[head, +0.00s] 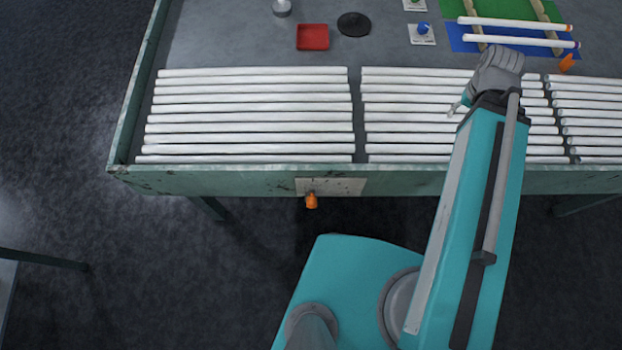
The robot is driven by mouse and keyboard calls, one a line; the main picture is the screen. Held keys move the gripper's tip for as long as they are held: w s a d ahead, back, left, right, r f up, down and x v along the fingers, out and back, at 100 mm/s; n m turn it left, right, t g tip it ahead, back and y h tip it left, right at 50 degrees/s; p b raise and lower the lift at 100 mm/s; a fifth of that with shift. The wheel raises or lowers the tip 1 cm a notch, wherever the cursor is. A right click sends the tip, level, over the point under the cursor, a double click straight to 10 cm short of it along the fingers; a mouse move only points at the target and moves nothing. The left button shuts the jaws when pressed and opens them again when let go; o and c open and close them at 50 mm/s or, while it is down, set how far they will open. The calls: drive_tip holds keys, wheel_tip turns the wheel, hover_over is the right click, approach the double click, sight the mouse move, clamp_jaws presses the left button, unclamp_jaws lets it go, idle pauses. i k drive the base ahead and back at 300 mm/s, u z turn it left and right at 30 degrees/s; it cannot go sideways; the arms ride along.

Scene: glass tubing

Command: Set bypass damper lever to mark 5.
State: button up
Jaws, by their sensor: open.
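An orange lever knob (311,201) sticks out from a pale worn plate (345,186) on the front side of the green table. Any marks on this plate are too small to read. Another orange handle (567,63) shows at the upper right, beside the tube rack. I cannot tell from this view which one is the bypass damper lever. My teal arm reaches up over the right part of the table, well to the right of the front knob. A small teal and grey part shows left of its grey joint. My gripper cannot be made out and seems hidden behind the arm.
White glass tubes (250,98) lie in several rows on the table. Behind them are a red tray (313,37), a black disc (354,24), a blue knob (423,28) and a blue mat (465,46) with two tubes above it.

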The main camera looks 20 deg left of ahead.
sight(310, 200)
drive_tip(key=u, duration=2)
drive_tip(key=k, duration=0.6)
drive_tip(key=z, duration=0.15)
drive_tip(key=i, duration=0.5)
drive_tip(key=z, duration=0.1)
